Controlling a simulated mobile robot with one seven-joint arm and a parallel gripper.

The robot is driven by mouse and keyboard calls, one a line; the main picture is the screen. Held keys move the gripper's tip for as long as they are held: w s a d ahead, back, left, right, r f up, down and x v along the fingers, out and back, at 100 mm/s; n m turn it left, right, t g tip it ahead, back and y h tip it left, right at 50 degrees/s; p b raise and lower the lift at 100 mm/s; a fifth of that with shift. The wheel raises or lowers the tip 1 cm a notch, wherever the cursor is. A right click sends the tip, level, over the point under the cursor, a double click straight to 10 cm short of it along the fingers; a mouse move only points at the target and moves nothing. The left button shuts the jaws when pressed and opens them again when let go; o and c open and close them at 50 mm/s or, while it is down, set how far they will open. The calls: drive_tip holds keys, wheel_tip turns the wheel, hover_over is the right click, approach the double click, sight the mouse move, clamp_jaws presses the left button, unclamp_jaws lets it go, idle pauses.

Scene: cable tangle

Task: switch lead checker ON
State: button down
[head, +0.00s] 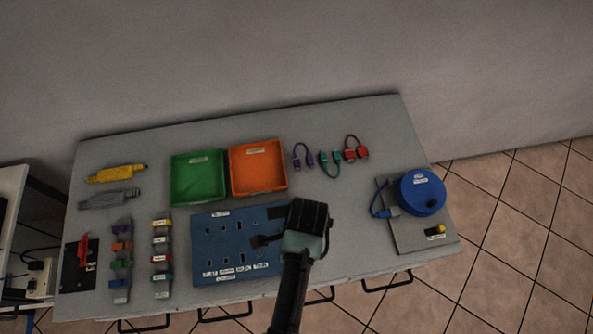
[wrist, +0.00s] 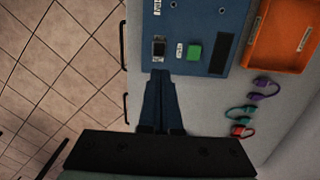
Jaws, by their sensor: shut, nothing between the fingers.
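The blue panel (head: 207,237), which I take to be the lead checker, lies at the table's front middle. It has several sockets and small white labels too blurred to read. In the wrist view the panel (wrist: 190,20) shows a dark switch (wrist: 158,47) with a pale part, a green square piece (wrist: 194,52) and a dark strip (wrist: 220,54). I cannot tell the switch's setting. My gripper (head: 258,241) is shut and empty over the panel's right part, hiding some of it. In the wrist view its fingertips (wrist: 159,73) point at the switch, just short of it.
Behind the panel stand a green tray (head: 174,190) and an orange tray (head: 233,184). Purple, teal and red leads (head: 331,168) lie right of them. A blue reel (head: 421,190) sits on a grey plate at the right. Coloured connectors (head: 121,246) stand in rows at the left.

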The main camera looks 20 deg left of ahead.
drive_tip(key=shift+w+d+r, duration=0.1)
drive_tip(key=shift+r, duration=1.1)
drive_tip(key=shift+w+d+r, duration=0.1)
drive_tip(key=shift+r, duration=1.1)
drive_tip(key=shift+s, duration=0.1)
